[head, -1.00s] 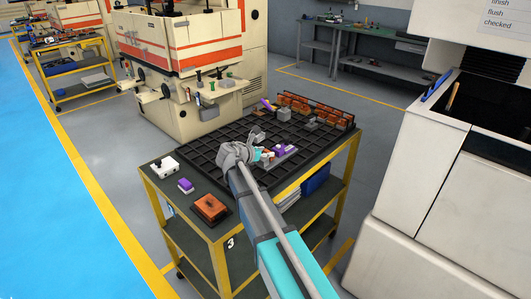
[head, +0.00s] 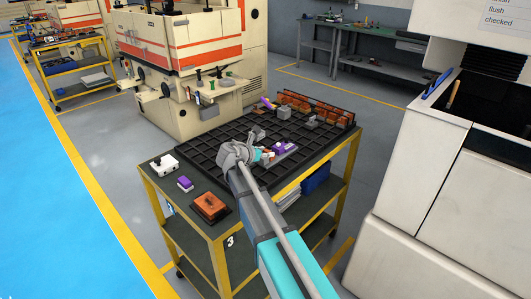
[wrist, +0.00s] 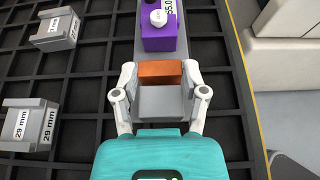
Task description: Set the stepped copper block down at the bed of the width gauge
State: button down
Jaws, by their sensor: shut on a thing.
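My gripper (wrist: 161,76) is shut on the stepped copper block (wrist: 160,70), with one pale finger on each side. An orange-copper face shows in the wrist view; the steps are not clear. The grey width gauge (wrist: 222,62) runs under and ahead of the block. I cannot tell whether the block touches the bed. In the head view my gripper (head: 258,152) is over the gauge at the cart's black grid, and the purple part (head: 286,146) shows to its right.
Grey blocks marked in mm (wrist: 57,30) (wrist: 28,124) sit on the grid left of the gauge. A copper rack (head: 318,108) stands at the cart's back. A copper piece on a dark plate (head: 210,205), a purple block (head: 185,184) and a white box (head: 164,163) are at the front left.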

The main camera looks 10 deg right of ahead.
jog(key=shift+c, duration=0.2)
grip_release()
jog(key=shift+r, duration=0.1)
